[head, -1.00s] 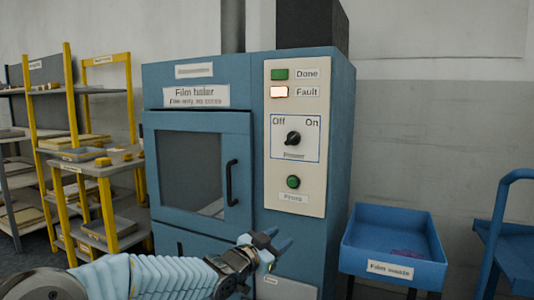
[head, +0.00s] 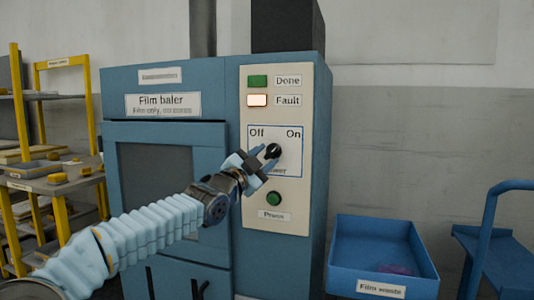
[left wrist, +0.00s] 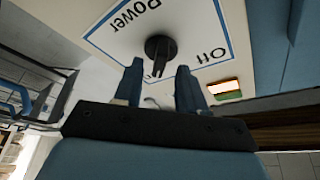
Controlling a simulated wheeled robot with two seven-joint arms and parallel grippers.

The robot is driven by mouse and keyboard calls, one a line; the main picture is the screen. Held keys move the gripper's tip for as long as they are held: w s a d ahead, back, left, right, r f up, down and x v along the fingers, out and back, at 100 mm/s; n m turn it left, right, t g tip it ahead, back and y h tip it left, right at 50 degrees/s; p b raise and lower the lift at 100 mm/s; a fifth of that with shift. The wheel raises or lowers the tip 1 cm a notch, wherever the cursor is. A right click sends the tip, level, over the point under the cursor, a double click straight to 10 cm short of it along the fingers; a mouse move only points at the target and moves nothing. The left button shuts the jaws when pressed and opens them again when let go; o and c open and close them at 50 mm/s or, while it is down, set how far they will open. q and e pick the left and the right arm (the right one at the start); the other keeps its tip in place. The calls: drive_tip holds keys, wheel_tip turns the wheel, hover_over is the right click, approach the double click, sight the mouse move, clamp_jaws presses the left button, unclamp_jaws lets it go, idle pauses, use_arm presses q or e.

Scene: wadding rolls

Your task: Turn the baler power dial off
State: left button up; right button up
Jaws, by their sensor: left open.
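The black power dial (head: 272,151) sits on the cream control panel of the blue film baler, between the labels Off on the left and On on the right. My left gripper (head: 262,161) is at the dial's lower left, its fingers pointing at it and partly covering the Power label. In the left wrist view the dial (left wrist: 160,47) is just beyond the open fingertips (left wrist: 158,78), roughly centred between them. I cannot tell whether they touch it. I cannot clearly tell the dial's setting. My right gripper is not in view.
The Fault lamp (head: 257,100) glows; the green Done lamp (head: 257,81) is above it. A green button (head: 273,198) sits below the dial. A blue film waste bin (head: 427,280) stands at right, yellow shelving (head: 93,120) at left. A door handle shows below my arm.

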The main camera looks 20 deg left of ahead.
use_arm(q)
drive_tip(key=shift+x, duration=0.9)
clamp_jaws()
drive_tip(key=shift+f, duration=0.1)
